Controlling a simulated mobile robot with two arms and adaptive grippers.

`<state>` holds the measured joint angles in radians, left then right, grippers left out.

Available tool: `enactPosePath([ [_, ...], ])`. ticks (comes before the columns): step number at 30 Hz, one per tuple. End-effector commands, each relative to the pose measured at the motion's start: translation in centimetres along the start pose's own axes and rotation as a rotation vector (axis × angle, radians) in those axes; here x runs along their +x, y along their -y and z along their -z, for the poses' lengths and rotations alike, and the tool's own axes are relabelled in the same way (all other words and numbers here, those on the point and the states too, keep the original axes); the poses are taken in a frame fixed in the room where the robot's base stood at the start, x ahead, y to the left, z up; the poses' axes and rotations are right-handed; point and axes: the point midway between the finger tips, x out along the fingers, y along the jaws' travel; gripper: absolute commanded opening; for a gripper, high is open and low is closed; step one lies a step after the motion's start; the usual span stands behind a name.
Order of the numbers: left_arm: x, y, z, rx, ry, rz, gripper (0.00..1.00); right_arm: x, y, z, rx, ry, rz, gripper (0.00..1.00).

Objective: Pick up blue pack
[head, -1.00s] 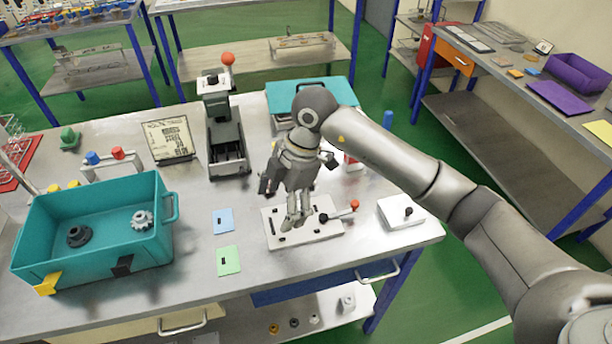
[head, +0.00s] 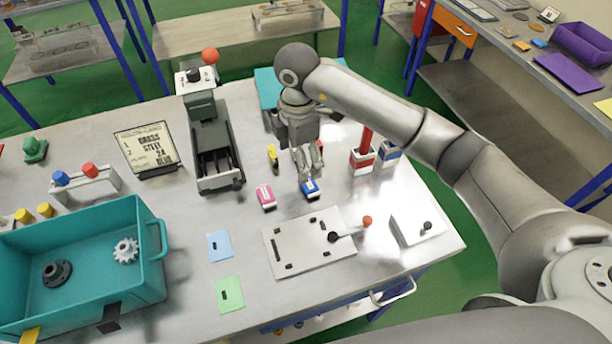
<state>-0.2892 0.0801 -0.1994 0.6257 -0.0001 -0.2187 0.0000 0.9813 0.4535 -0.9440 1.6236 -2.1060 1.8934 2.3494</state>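The small blue pack (head: 311,189) with a white part lies on the bench top near the middle of the head view. My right gripper (head: 309,175) points down from above, its fingertips close over the far side of the pack. The two fingers look spread apart, with nothing visible held between them. I cannot tell whether they touch the pack. My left gripper is not in view.
A pink pack (head: 265,196) lies just left of the blue one. A white fixture plate (head: 300,250) with a red-knobbed lever is in front. Red (head: 362,160) and blue (head: 388,154) containers stand to the right. A teal bin (head: 150,275) is at the left.

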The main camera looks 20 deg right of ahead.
Motion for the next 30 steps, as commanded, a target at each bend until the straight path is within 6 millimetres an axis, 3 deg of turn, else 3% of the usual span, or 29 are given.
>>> enactPosePath([
  [4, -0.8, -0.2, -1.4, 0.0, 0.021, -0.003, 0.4, 2.1, 0.1, 0.0, 0.002, 0.0, 0.003, 0.82],
  [10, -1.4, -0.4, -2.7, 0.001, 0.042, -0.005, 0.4, 3.5, 0.2, -0.1, 0.0, 0.0, 0.002, 0.82],
  [16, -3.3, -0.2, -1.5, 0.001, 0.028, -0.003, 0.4, 6.1, 1.0, -0.5, 0.001, 0.0, 0.005, 0.82],
  [21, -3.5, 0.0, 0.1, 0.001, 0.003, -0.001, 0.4, 8.1, 0.8, -0.3, 0.0, -0.001, 0.001, 0.82],
  [28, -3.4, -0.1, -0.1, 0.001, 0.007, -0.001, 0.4, 8.4, 0.8, -0.4, 0.0, -0.001, -0.001, 0.82],
  [30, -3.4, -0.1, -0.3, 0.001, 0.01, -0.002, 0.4, 8.4, 0.8, -0.4, 0.0, -0.001, -0.001, 0.76],
])
